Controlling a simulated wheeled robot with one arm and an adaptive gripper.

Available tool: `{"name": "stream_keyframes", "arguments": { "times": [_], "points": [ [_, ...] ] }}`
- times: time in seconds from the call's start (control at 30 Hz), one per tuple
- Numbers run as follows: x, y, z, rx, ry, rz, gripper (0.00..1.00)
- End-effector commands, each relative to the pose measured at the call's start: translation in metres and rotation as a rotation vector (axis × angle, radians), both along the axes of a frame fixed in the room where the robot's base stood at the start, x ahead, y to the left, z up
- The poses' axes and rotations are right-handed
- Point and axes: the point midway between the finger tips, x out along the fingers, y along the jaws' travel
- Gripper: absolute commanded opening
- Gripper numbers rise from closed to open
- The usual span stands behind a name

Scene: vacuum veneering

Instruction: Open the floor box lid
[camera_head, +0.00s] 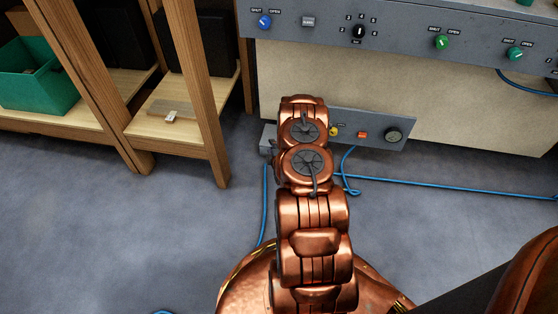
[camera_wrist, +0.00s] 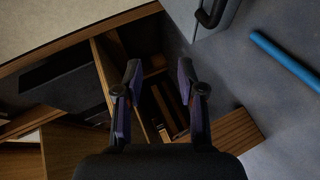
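A low grey box (camera_head: 372,130) stands on the floor below the large control panel in the head view. Its face carries a yellow control, an orange-red switch and a dark round knob (camera_head: 393,135). My arm covers the middle-left part of it, and I cannot tell where its lid is or how it stands. In the wrist view, a grey surface with a black handle (camera_wrist: 211,14) shows at the top; it may be part of this box. My gripper (camera_wrist: 159,68) is open and empty, with its fingers apart from the handle. The head view hides my gripper behind the arm.
A wooden shelf (camera_head: 190,90) with a green bin (camera_head: 35,75) stands at the left. The control panel (camera_head: 400,30) spans the top right. A blue hose (camera_head: 440,187) runs across the floor, which is otherwise clear at the right.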

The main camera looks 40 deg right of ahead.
Motion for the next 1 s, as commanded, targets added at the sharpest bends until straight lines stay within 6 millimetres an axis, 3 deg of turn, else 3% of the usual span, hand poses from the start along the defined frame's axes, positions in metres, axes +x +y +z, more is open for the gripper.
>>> {"name": "stream_keyframes", "arguments": {
  "times": [0.03,0.2,0.47,1.0],
  "points": [
    [-0.011,-0.003,-0.026,-0.024,-0.006,-0.008,0.39],
    [-0.035,-0.010,-0.061,-0.115,-0.045,-0.025,0.39],
    [-0.052,-0.014,-0.079,-0.179,-0.068,-0.039,0.39],
    [0.001,-0.046,-0.094,-0.181,-0.069,-0.039,0.39]
  ]
}}
